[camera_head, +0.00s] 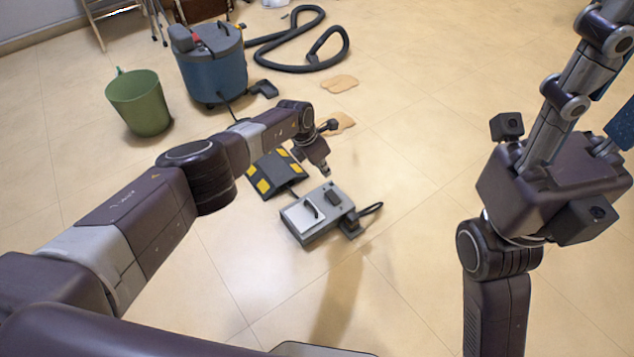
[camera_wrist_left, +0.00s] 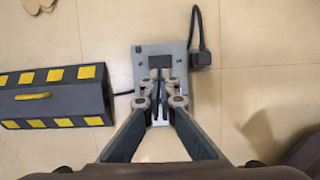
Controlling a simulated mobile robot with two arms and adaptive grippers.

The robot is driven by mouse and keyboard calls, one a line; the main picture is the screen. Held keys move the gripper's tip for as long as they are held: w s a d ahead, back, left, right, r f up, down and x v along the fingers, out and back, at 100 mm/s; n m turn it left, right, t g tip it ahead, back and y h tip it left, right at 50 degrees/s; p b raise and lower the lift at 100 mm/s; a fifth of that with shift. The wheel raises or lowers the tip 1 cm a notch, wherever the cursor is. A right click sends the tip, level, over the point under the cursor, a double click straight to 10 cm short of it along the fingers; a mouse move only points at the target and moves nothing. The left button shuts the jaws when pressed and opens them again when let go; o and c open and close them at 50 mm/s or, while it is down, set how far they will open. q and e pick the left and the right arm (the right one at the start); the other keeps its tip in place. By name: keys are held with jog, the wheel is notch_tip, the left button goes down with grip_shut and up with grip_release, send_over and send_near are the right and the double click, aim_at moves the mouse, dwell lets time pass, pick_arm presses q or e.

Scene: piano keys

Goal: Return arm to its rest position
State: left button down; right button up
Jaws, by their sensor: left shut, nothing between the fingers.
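My left arm reaches out from the left in the head view. Its gripper (camera_head: 322,168) is shut and empty, pointing down above the floor just behind the grey box (camera_head: 298,219). In the left wrist view the closed fingers (camera_wrist_left: 160,98) overlap the same grey box (camera_wrist_left: 147,54) and hide part of it; contact cannot be told. My right arm is raised at the right, with its gripper's knuckles and links (camera_head: 570,103) close to the head camera. Its fingertips are cut off by the picture edge, so its opening cannot be judged.
A black-and-yellow ramp-like block (camera_head: 262,184) lies beside the grey box. A black plug and cable (camera_head: 352,224) lie at its right. A green bin (camera_head: 139,104), blue vacuum (camera_head: 212,75), its hose (camera_head: 300,68) and tan patches (camera_head: 340,83) are farther back. The right-hand floor is clear.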

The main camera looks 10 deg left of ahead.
pick_arm(q)
jog(key=shift+w+d+r, duration=0.2)
jog(key=shift+r, duration=0.2)
jog(key=shift+w+d+r, duration=0.15)
jog(key=shift+r, duration=0.2)
